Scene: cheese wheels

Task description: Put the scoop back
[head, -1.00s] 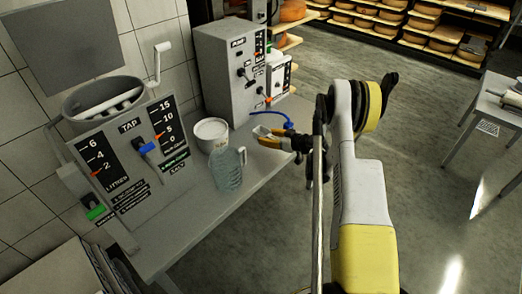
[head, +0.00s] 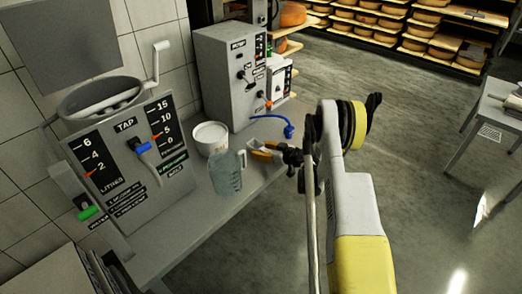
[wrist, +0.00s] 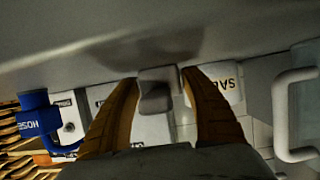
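My gripper (head: 262,150) has orange-brown fingers and reaches in low over the front edge of the grey counter (head: 205,222), right of the clear jug (head: 227,172). In the wrist view the fingers (wrist: 160,82) stand apart, with a small grey piece (wrist: 156,88) between their tips, seemingly touching both. It looks like the scoop, seen end-on; its full shape is hidden. The white salt tub (head: 210,139) stands behind the jug, and its label side also shows in the wrist view (wrist: 218,82).
The tap unit (head: 125,150) stands left on the counter and the pump unit (head: 225,75) at the back. A blue hose (head: 288,131) lies close behind my gripper. The jug's handle (wrist: 282,112) is near in the wrist view. Floor right of the counter is open.

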